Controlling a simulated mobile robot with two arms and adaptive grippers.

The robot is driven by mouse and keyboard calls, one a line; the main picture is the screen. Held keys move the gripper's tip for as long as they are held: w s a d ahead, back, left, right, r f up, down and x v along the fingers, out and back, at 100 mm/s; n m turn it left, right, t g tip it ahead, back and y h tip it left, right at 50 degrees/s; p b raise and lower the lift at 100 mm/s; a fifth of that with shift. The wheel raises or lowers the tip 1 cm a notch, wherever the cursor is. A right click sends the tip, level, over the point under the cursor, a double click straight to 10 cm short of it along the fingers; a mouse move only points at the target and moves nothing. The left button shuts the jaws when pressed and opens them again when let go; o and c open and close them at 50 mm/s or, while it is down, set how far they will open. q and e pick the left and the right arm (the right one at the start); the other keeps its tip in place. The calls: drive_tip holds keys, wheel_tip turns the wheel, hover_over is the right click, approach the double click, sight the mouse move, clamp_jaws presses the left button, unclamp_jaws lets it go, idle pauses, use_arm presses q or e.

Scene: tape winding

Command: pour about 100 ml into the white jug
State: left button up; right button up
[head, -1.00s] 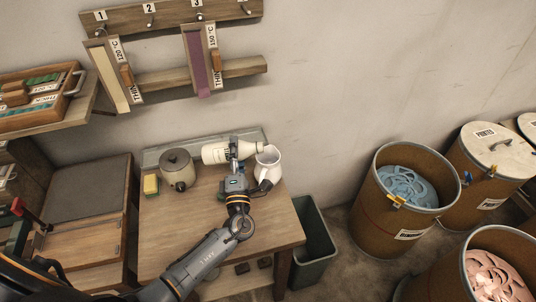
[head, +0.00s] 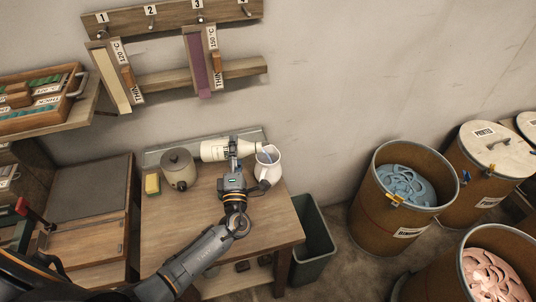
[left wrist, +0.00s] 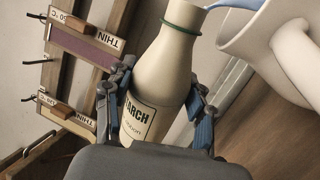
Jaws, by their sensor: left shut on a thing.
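A cream bottle (head: 214,151) labelled starch lies tipped almost level over the table, its neck pointing right at the white jug (head: 268,172). My left gripper (head: 233,152) is shut around the bottle's body and holds it up. A thin pale blue stream runs from the bottle's mouth into the jug's opening. In the left wrist view the bottle (left wrist: 165,75) is between both fingers, and the blue stream (left wrist: 234,4) passes over the rim of the jug (left wrist: 262,42). The level inside the jug is hidden. My right gripper is in neither view.
A grey lidded pot (head: 180,169) and a yellow sponge (head: 152,184) stand left of the bottle on the wooden table (head: 190,225). The table's front is clear apart from my arm. A dark bin (head: 313,240) stands at its right.

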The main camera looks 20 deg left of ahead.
use_arm(q)
drive_tip(key=shift+r+m+h+p, duration=0.45)
drive_tip(key=shift+m+p, duration=0.25)
drive_tip(key=shift+p, duration=0.1)
idle(1.1)
wheel_tip(320, 180, down, 3)
drive_tip(key=n+b, duration=0.1)
drive_tip(key=b, duration=0.1)
drive_tip(key=n+y+b, duration=0.1)
drive_tip(key=b, duration=0.1)
drive_tip(key=shift+a+r+n, duration=0.1)
drive_tip(key=shift+r+n, duration=0.1)
drive_tip(key=shift+n, duration=0.1)
drive_tip(key=shift+s+a+r+n+y, duration=0.1)
drive_tip(key=shift+a+r+n+y, duration=0.15)
drive_tip(key=shift+n, duration=0.3)
drive_tip(key=shift+s+a+r+n+y, duration=0.1)
drive_tip(key=shift+a+r+n+y, duration=0.15)
drive_tip(key=shift+n, duration=0.3)
drive_tip(key=shift+w+d+r+g, duration=0.1)
drive_tip(key=shift+d+r+g, duration=0.05)
drive_tip(key=shift+g, duration=0.15)
drive_tip(key=shift+d+f+n+y+b, duration=0.15)
drive_tip(key=shift+f+n+b, duration=0.1)
drive_tip(key=shift+n+b, duration=0.25)
drive_tip(key=shift+a+f+n+y+b, duration=0.1)
drive_tip(key=shift+f+n+b, duration=0.2)
drive_tip(key=shift+n, duration=0.3)
drive_tip(key=shift+r, duration=0.15)
